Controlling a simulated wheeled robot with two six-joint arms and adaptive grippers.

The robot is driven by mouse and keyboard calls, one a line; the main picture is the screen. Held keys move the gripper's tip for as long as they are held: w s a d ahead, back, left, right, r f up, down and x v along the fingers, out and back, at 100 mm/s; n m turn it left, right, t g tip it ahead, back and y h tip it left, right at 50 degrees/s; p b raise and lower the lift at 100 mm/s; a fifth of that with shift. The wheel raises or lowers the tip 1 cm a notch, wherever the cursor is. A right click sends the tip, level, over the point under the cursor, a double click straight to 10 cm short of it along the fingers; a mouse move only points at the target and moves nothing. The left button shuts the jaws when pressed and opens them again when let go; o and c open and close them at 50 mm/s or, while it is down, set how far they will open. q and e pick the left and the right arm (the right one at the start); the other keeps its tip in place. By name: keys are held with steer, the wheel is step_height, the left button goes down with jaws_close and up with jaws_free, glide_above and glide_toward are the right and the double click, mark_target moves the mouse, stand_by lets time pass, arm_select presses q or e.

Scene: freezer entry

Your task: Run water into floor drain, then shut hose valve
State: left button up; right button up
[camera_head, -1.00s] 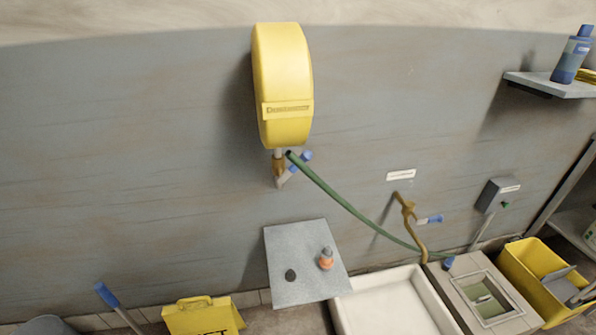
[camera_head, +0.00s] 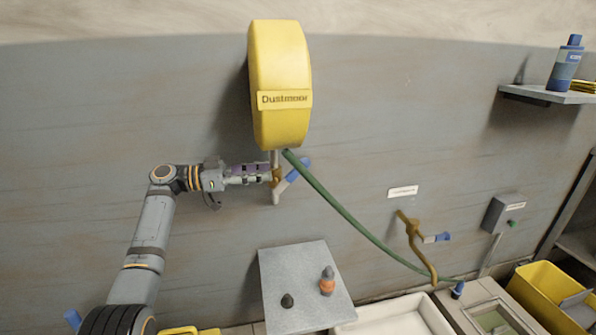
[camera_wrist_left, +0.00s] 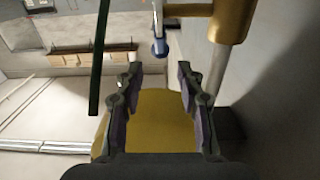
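The yellow hose reel (camera_head: 280,85) hangs on the wall. A pipe and brass valve with a blue lever (camera_head: 293,173) are below it. The green hose (camera_head: 345,215) slopes down right to a blue-tipped end (camera_head: 457,290) beside a framed floor opening (camera_head: 490,318), likely the drain. My left gripper (camera_head: 266,174) is at the valve, left of the lever. In the left wrist view its fingers (camera_wrist_left: 158,85) are spread with nothing gripped between them. The blue lever end (camera_wrist_left: 159,48) and brass body (camera_wrist_left: 232,18) lie ahead of the fingertips. Exact contact is unclear. The right gripper is out of view.
A grey plate (camera_head: 300,285) with two small items stands below the valve. A white basin (camera_head: 395,322), brass tap (camera_head: 414,240) and yellow bucket (camera_head: 545,300) are at right. A shelf (camera_head: 545,94) holds a blue bottle. The wall between valve and tap is clear apart from the hose.

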mark_target(294, 168)
arm_select(q)
steer(key=d, duration=0.3)
steer(key=w+d, duration=0.1)
steer(key=d, duration=0.2)
steer(key=d+p, duration=0.1)
steer(key=d, duration=0.2)
steer(key=shift+w+d, duration=0.1)
steer(key=shift+w, duration=0.3)
steer(key=shift+w+d, duration=0.1)
steer(key=shift+d, duration=0.2)
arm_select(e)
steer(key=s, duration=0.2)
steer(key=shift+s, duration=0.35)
arm_select(q)
jaws_close()
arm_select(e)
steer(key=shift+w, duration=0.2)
